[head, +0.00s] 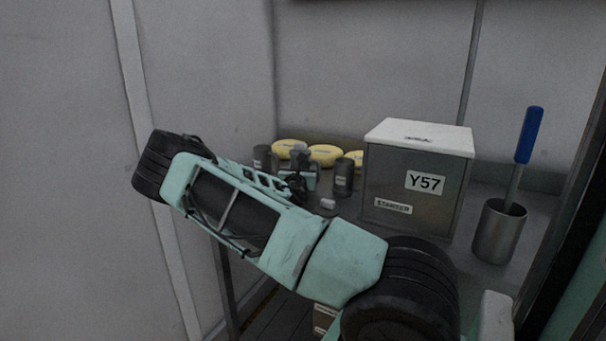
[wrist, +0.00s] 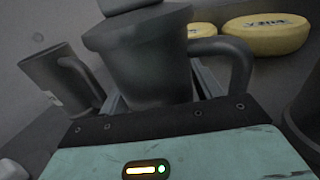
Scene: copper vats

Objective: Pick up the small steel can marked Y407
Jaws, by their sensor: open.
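Small dark steel cans stand on the shelf. In the head view one is at left (head: 263,157) and one at right (head: 343,177); my gripper (head: 299,178) is between them, with a grey can behind it, partly hidden. In the wrist view a grey can with a side handle (wrist: 145,62) stands directly ahead, between the finger rails of my open gripper (wrist: 155,95). Another handled can (wrist: 48,80) is at left, and a dark one (wrist: 308,108) is cut off at right. I cannot read Y407 on any can.
Yellow oval pieces (head: 325,155) lie behind the cans. A grey box marked Y57 with a white lid (head: 418,139) stands right of them. A steel cup (head: 497,235) holding a blue-handled tool (head: 528,135) is further right. A small pale object (head: 328,203) lies near the front.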

